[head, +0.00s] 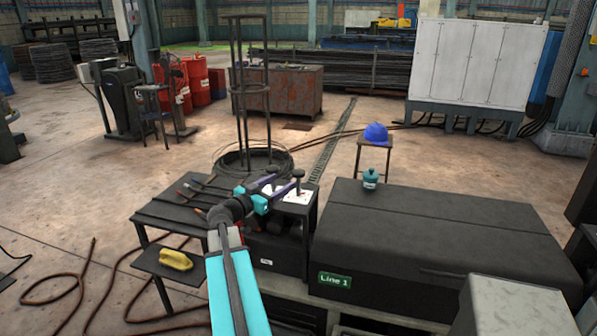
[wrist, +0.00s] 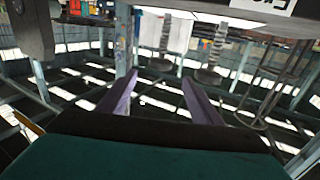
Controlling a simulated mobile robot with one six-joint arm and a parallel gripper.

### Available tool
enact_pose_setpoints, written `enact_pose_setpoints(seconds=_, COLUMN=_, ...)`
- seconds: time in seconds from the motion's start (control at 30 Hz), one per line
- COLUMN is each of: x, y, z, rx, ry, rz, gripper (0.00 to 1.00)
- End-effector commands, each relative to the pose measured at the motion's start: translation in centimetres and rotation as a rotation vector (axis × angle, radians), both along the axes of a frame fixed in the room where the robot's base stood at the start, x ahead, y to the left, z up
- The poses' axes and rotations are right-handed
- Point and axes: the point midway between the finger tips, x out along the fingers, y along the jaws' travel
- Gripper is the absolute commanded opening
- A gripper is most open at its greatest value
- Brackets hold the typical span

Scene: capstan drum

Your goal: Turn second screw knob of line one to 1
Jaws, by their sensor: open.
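The Line 1 machine has a green "Line 1" sign (head: 335,281) on its front. At its left end, a small white plate (head: 300,197) with red marks sits on a dark stand. A dark upright screw knob (head: 298,176) stands on this plate. Another dark knob-like top (head: 272,169) shows just behind my gripper, partly hidden. My gripper (head: 284,188) is over the plate, left of the upright knob, with its purple fingers apart. In the wrist view my gripper (wrist: 160,85) is open, with nothing between its fingers. The knobs' settings are too small to read.
A black side table (head: 165,215) with tools is at the left, and a yellow object (head: 175,260) lies on a lower shelf. A wire coil with a tall frame (head: 240,110) stands behind.

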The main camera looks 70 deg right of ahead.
Motion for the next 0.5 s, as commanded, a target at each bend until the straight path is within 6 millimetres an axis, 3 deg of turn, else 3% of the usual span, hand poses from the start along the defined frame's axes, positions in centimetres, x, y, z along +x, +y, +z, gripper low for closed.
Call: enact_pose_setpoints(seconds=0.5, x=-2.3, y=-6.9, z=0.2, rx=0.001, ry=0.000, rz=-0.001, gripper=0.59)
